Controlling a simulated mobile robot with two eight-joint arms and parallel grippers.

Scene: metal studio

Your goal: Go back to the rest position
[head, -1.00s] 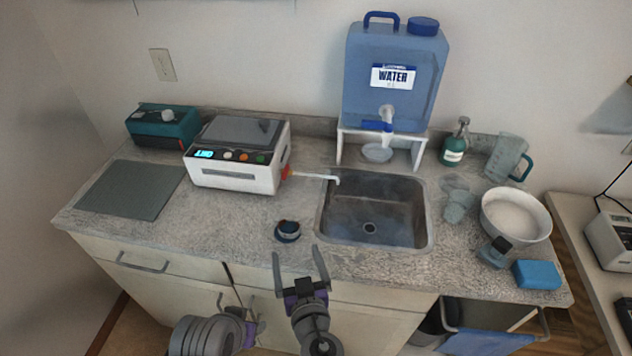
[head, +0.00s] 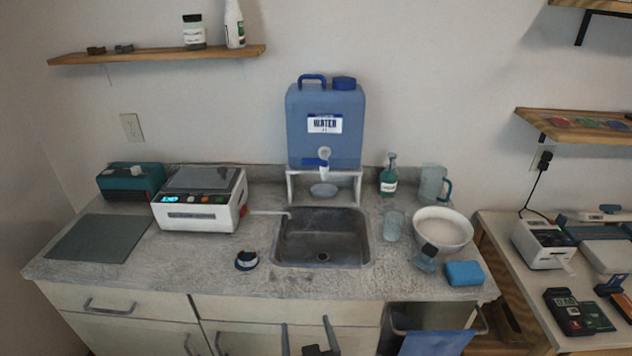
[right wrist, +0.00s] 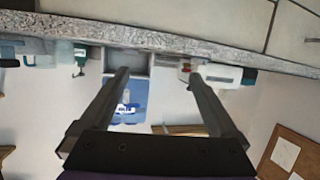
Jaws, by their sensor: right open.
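My right gripper (head: 307,338) shows at the bottom edge of the head view, in front of the counter's cabinet doors. Its two fingers stand apart with nothing between them. In the right wrist view the same gripper (right wrist: 160,82) has its fingers spread, and the blue water container (right wrist: 130,100) appears beyond them. My left gripper is not in the head view.
The counter (head: 190,265) holds a sink (head: 322,240), a white device (head: 200,205), a teal box (head: 130,182), a white bowl (head: 443,230) and a blue sponge (head: 464,273). A blue cloth (head: 435,343) hangs at the front. A side table (head: 500,240) stands at right.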

